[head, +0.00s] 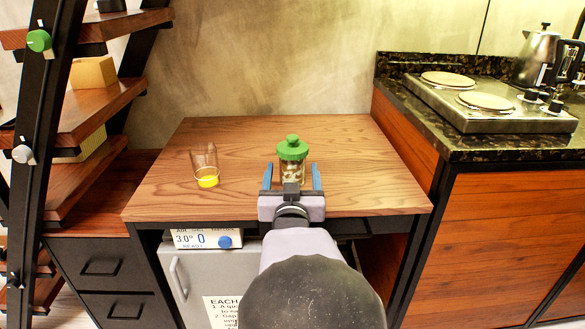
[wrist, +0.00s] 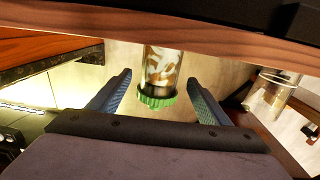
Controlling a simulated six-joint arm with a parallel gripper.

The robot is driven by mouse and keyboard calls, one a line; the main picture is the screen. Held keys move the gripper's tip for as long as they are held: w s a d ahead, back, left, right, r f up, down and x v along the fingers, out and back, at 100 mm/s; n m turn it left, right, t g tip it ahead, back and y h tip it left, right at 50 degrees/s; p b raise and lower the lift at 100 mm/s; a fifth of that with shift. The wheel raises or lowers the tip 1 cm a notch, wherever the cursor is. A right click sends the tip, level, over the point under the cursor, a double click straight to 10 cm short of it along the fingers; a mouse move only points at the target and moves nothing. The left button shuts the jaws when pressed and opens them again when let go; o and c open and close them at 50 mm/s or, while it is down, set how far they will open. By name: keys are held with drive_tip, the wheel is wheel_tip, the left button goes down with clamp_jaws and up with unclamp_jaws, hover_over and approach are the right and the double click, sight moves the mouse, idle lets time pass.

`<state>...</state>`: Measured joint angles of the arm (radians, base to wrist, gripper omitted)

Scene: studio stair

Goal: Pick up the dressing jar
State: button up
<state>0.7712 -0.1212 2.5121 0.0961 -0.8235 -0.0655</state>
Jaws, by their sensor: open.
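The dressing jar (head: 292,168) is a clear glass jar with pale and brown contents and a green knobbed lid. It stands upright on the wooden table, right of centre. My gripper (head: 292,177) is open in front of it, one blue finger to each side in the picture. In the wrist view, the jar (wrist: 160,68) appears upside down, its green lid lowest, between the open fingers (wrist: 161,84) with a gap on both sides. I cannot tell whether the fingertips reach past its near side. My gripper hides the jar's base in the head view.
A clear glass (head: 204,165) with a yellow bottom stands on the left of the wooden table (head: 240,135). A counter with a hotplate (head: 470,105) and kettle (head: 541,58) is at right. A dark-framed stair (head: 75,120) rises at left. The table behind the jar is clear.

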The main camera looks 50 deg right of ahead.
sight(292, 168)
drive_tip(key=shift+b+x, duration=0.35)
drive_tip(key=shift+x, duration=2.1)
drive_tip(key=shift+f, duration=0.1)
drive_tip(key=shift+c, duration=0.5)
clamp_jaws()
